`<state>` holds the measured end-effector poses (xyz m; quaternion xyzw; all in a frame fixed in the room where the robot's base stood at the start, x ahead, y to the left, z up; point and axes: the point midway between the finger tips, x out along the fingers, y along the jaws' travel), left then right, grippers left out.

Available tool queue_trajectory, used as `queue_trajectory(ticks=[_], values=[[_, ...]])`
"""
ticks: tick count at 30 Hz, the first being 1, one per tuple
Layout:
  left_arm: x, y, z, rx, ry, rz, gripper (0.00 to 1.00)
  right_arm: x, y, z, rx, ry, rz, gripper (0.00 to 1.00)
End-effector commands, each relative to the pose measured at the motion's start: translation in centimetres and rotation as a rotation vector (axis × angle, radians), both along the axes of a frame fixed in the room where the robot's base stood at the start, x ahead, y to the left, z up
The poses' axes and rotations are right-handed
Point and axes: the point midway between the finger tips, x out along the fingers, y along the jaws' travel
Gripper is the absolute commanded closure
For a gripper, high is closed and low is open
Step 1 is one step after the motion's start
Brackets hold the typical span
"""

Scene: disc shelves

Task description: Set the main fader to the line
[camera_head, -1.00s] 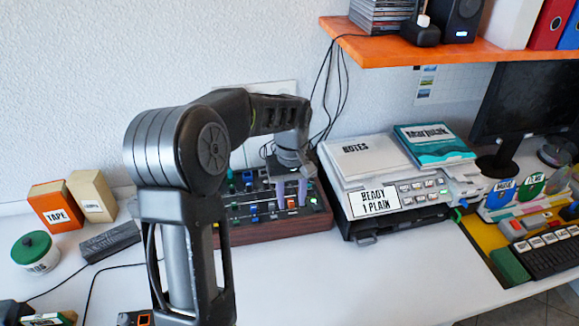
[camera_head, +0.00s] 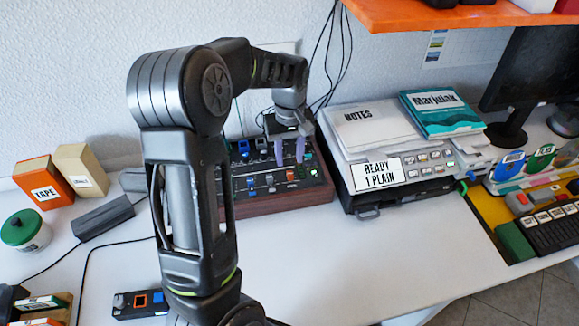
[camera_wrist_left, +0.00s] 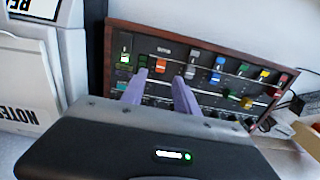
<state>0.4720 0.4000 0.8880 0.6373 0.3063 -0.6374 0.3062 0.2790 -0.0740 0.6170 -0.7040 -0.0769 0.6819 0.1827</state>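The mixer (camera_head: 262,206) is a dark panel in a brown wooden case, with rows of coloured fader caps and knobs. It also shows in the left wrist view (camera_wrist_left: 205,38). An orange cap (camera_wrist_left: 162,68) and a green cap (camera_wrist_left: 123,60) lie near the fingers there. I cannot read which fader is the main one, and its line is not clear. My left gripper (camera_head: 289,163) is over the right part of the mixer, its two purple fingers apart with nothing seen between them. They also show apart in the left wrist view (camera_wrist_left: 159,76). My right gripper is not in view.
A printer (camera_head: 405,184) with notes and a book on top stands close to the mixer's right. Cables hang behind. An orange shelf (camera_head: 450,14) is above. A grey block (camera_head: 103,218) and boxes stand left.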

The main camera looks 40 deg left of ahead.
Motion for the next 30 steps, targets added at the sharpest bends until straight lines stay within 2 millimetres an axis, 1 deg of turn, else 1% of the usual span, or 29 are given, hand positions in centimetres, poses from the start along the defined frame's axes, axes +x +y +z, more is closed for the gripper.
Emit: queue_trajectory(ticks=[3,6,9,13,20,30], values=[[-0.1,0.0,-2.0,0.0,0.004,0.0,0.64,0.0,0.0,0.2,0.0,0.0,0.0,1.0],[-0.1,0.0,-3.5,0.0,0.004,0.0,0.64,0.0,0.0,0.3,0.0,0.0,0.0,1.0],[0.0,0.0,-4.5,0.0,0.001,0.0,0.64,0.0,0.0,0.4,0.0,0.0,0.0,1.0],[0.0,0.0,-5.1,0.0,0.0,0.001,0.64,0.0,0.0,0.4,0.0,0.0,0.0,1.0],[0.0,0.0,-5.1,0.0,0.0,0.001,0.64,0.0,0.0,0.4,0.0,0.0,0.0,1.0],[0.0,0.0,-5.1,0.0,0.0,0.001,0.91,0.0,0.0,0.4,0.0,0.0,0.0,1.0]])
